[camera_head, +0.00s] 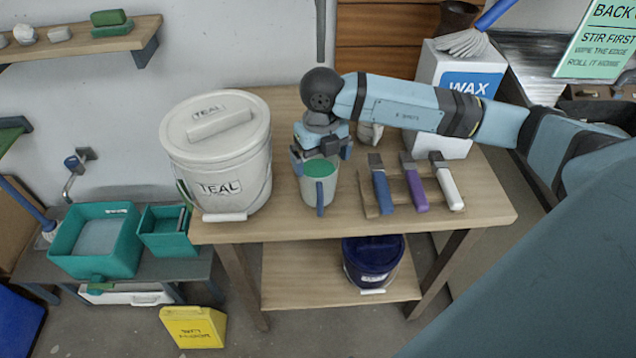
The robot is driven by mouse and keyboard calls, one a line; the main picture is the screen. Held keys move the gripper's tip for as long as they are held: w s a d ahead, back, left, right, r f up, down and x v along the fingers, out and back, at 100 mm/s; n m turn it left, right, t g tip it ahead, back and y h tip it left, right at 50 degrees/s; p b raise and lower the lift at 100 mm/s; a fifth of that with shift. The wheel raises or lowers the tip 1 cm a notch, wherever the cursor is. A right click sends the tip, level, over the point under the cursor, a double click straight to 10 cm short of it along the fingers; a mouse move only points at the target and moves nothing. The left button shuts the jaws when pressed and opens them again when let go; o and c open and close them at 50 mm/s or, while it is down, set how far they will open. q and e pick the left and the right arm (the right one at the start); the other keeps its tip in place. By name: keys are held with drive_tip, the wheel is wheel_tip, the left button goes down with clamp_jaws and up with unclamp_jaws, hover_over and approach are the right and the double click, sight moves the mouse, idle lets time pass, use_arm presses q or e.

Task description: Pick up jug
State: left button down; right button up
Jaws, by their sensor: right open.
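A pale grey jug (310,193) stands upright on the wooden table, holding something green, with a blue handle on its front side. My right gripper (321,156) points down at the jug's top from above, with its jaws open and a finger at each side near the rim. I cannot tell whether the fingers touch the jug. Part of the rim is hidden behind the gripper. My left gripper is not in view.
A large lidded bucket (180,160) marked TEAL stands left of the jug. Tools with blue, purple and white handles lie on a wooden rack (399,197) to the right. A WAX box (430,72) and a small pot (368,134) stand behind. The table's front strip is clear.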

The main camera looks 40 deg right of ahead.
wheel_tip(320, 180, down, 4)
drive_tip(key=shift+w+r, duration=0.1)
drive_tip(key=shift+r, duration=0.15)
drive_tip(key=c, duration=1.3)
drive_tip(key=shift+r, duration=0.2)
wheel_tip(320, 180, up, 20)
hover_over(320, 168)
drive_tip(key=s+a, duration=0.3)
drive_tip(key=s, duration=0.1)
drive_tip(key=shift+d+f+b, duration=0.1)
drive_tip(key=shift+f+b, duration=0.1)
drive_tip(key=shift+b, duration=0.1)
drive_tip(key=shift+s, duration=0.1)
